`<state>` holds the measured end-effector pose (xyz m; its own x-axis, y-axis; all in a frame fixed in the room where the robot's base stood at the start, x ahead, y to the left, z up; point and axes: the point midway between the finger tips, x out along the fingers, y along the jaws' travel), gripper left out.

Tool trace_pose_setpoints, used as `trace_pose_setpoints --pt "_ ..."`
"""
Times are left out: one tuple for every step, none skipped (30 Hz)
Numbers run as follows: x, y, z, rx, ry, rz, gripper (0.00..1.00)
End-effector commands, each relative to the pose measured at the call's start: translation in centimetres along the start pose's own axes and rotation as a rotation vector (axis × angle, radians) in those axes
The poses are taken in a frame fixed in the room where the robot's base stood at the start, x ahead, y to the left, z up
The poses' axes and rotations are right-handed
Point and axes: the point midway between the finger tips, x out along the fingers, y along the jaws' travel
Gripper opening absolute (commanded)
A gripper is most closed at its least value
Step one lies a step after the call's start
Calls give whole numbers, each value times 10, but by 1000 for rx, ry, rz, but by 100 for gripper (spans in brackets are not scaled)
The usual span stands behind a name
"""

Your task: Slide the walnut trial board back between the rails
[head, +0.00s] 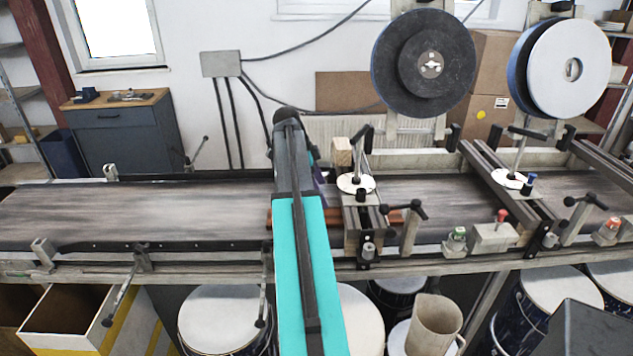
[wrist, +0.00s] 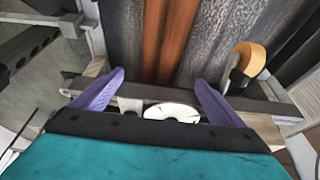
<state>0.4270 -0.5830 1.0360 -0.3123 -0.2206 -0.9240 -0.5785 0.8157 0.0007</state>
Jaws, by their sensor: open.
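The walnut trial board looks like a long reddish-brown strip; in the head view its right part (head: 396,216) shows low on the belt, and the rest is hidden by my arm and the cross frame. In the wrist view the board (wrist: 166,40) runs away from my gripper between dark grey grained bands. My gripper (wrist: 159,78) is open, its two purple fingers apart on either side of the board's line, with nothing seen between the tips. In the head view the gripper is mostly hidden. The conveyor's front rail (head: 190,247) and back rail (head: 190,178) border the belt.
A cross frame with a clamp (head: 356,184) stands just right of my arm. A second cross frame (head: 500,175) is further right. In the wrist view a bar (wrist: 150,92) and white disc (wrist: 171,112) lie close to the fingers. The belt (head: 130,212) at left is clear.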

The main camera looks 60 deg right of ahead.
Motion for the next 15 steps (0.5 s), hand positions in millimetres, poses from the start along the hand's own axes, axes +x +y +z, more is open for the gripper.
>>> trace_pose_setpoints --pt "5 1 0 0 0 1 92" --pt "8 1 0 0 0 0 92" --pt "13 1 0 0 0 1 92" --pt "17 1 0 -1 0 2 92" --pt "20 1 0 -1 0 2 92" --pt "24 1 0 0 0 1 92" --pt "28 1 0 0 0 0 92" --pt "31 1 0 0 0 1 92" --pt "36 1 0 0 0 2 92" --pt "39 1 0 -1 0 1 92" --pt "42 0 0 0 0 1 92" --pt "46 0 0 -1 0 0 92" --pt "49 1 0 -1 0 1 92" --pt "53 1 0 -1 0 1 92" --pt "57 0 0 -1 0 1 92"
